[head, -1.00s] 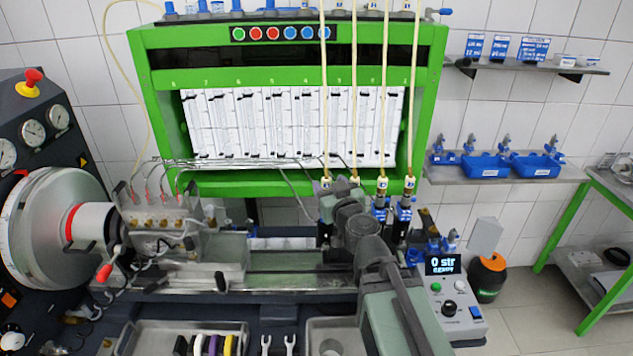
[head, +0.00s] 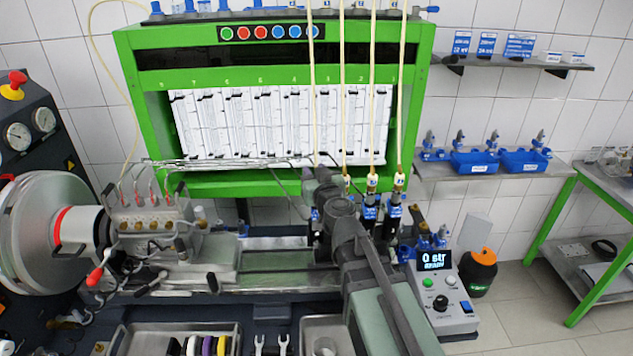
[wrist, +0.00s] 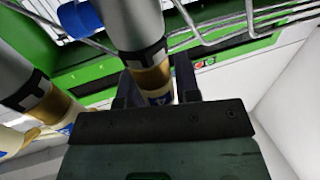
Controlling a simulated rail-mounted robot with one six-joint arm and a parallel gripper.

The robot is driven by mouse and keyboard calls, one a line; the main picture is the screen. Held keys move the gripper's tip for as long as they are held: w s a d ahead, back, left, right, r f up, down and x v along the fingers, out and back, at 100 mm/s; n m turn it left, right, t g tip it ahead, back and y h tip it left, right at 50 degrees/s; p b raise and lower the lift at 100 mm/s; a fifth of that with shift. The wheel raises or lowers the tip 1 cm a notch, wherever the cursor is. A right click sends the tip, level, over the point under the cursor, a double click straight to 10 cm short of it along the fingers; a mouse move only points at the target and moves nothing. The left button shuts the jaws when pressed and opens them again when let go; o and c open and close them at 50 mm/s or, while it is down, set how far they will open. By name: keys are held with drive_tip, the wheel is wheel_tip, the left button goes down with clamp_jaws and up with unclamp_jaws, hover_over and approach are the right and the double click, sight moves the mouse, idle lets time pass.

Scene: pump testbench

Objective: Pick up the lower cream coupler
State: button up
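In the wrist view, a cream coupler (wrist: 160,98) with blue marking sits at the end of a grey cylinder, against a brass band. The black fingers of my gripper (wrist: 156,88) stand on either side of it. They look open, with a narrow gap at the right finger; contact is not clear. The gripper body hides part of the coupler. In the head view, cream couplers (head: 372,183) show at the ends of the hoses, and my arm hides the gripper and the leftmost coupler.
A second grey cylinder with a brass band (wrist: 48,102) is close on the left in the wrist view. Metal pipes (wrist: 225,30) run nearby. The green test bench frame (head: 425,85) stands behind. A control box (head: 440,295) is right of my arm.

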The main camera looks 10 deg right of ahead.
clamp_jaws()
drive_tip(key=shift+r, duration=0.1)
wheel_tip(320, 180, up, 10)
drive_tip(key=p, duration=1)
drive_tip(key=shift+r, duration=0.1)
drive_tip(key=shift+f, duration=0.2)
